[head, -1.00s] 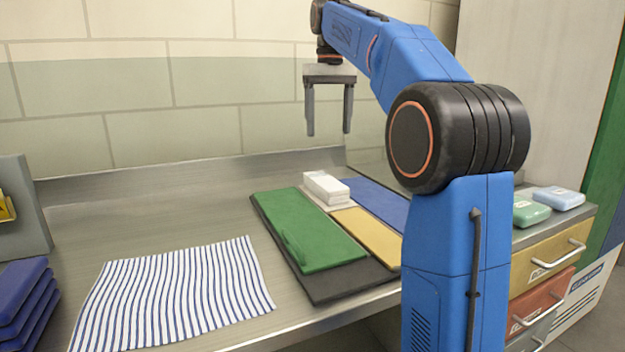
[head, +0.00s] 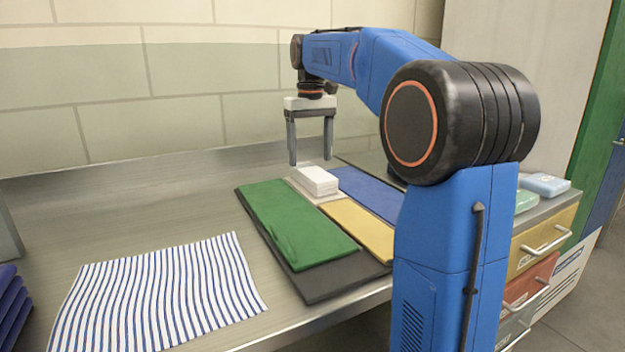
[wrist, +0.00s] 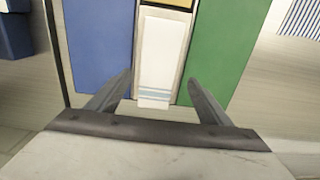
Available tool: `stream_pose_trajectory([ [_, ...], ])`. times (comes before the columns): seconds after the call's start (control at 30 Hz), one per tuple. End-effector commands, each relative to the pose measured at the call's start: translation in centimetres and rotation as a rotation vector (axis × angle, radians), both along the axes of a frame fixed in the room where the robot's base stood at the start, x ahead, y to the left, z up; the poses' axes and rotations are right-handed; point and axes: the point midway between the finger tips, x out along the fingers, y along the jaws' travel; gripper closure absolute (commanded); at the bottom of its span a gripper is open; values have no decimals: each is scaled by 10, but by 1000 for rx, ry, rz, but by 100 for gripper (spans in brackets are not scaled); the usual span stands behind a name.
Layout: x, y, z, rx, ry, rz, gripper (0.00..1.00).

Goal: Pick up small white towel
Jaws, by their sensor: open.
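The small white towel (head: 317,180) lies folded as a flat block on a pale square between the green and blue pieces on the counter. In the wrist view the towel (wrist: 161,55) shows as a white strip with pale blue-grey stripes near one end. My gripper (head: 312,164) points straight down with its fingers open and empty, its tips just above and around the towel's far part in the head view. In the wrist view my gripper (wrist: 160,85) has one finger toward the blue side and one toward the green side, with the towel's striped end between them. Contact cannot be told.
A green folded piece (head: 295,222), a yellow one (head: 358,230) and a blue one (head: 372,195) lie flat on a dark mat (head: 325,288). A striped cloth (head: 155,295) lies at left. A wall (head: 150,80) stands behind.

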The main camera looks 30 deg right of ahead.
Motion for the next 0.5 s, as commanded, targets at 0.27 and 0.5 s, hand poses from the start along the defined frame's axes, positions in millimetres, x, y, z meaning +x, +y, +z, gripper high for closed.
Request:
stream_pose_trajectory([
  [0.27, -2, -1, -17, 0, 2, 0, 27],
  [0.5, -5, -4, -49, 0, 1, 0, 27],
])
